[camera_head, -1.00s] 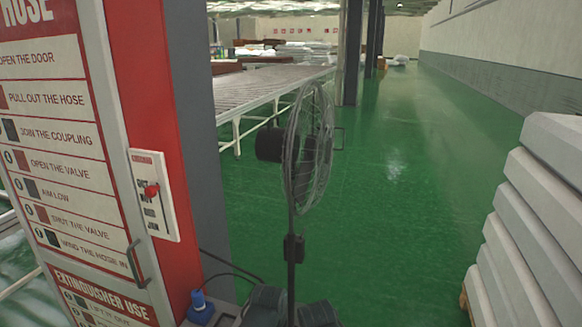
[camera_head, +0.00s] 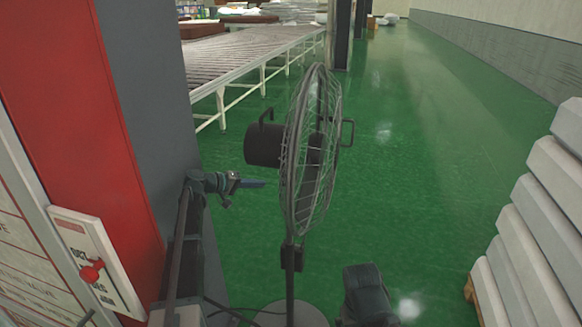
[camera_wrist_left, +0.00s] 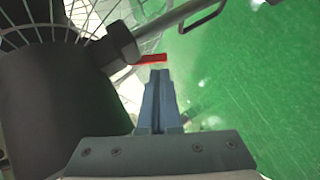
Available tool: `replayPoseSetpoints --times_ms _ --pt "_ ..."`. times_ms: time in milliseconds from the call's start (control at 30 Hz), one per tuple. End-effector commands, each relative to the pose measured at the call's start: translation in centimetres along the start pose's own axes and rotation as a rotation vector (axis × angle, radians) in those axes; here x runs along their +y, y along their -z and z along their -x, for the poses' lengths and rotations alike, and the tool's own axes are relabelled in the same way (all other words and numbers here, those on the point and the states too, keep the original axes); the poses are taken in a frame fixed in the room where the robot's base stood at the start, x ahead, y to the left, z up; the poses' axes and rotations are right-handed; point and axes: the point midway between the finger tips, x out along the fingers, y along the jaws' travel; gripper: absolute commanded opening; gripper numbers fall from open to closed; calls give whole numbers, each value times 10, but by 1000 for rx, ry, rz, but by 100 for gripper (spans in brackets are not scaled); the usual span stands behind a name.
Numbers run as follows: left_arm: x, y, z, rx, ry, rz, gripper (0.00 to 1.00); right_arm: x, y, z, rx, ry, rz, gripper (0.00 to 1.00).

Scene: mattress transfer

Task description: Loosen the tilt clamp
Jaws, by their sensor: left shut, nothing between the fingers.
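The pedestal fan (camera_head: 315,165) stands on a dark pole, its wire cage seen nearly edge-on, with a black motor housing (camera_head: 263,146) at its left. In the left wrist view a short red lever (camera_wrist_left: 151,59) sticks out from a dark round part (camera_wrist_left: 122,42) by the fan; it appears to be the tilt clamp. I cannot make it out in the head view. My left gripper (camera_head: 252,183) is shut and empty, left of the fan and below the motor housing. In the left wrist view its fingertips (camera_wrist_left: 158,76) are just below the red lever; I cannot tell whether they touch.
Pale stacked slabs (camera_head: 540,210) stand at the right.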

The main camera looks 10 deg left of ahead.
Motion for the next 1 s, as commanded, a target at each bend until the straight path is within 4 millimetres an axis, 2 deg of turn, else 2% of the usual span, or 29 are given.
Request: replayPoseSetpoints --times_ms 33,100,333,800,1000 --pt "-2 12 7 21 -11 7 0 0 0 1 0 0 0 100" --pt "-2 19 12 37 -23 12 0 0 0 1 0 0 0 100" --pt "-2 21 7 41 -29 13 0 0 0 -1 0 0 0 100" --pt "-1 23 -68 38 -29 12 0 -2 2 -26 0 0 0 100" --pt "0 24 -84 39 -28 13 0 -3 2 -30 0 0 0 100"
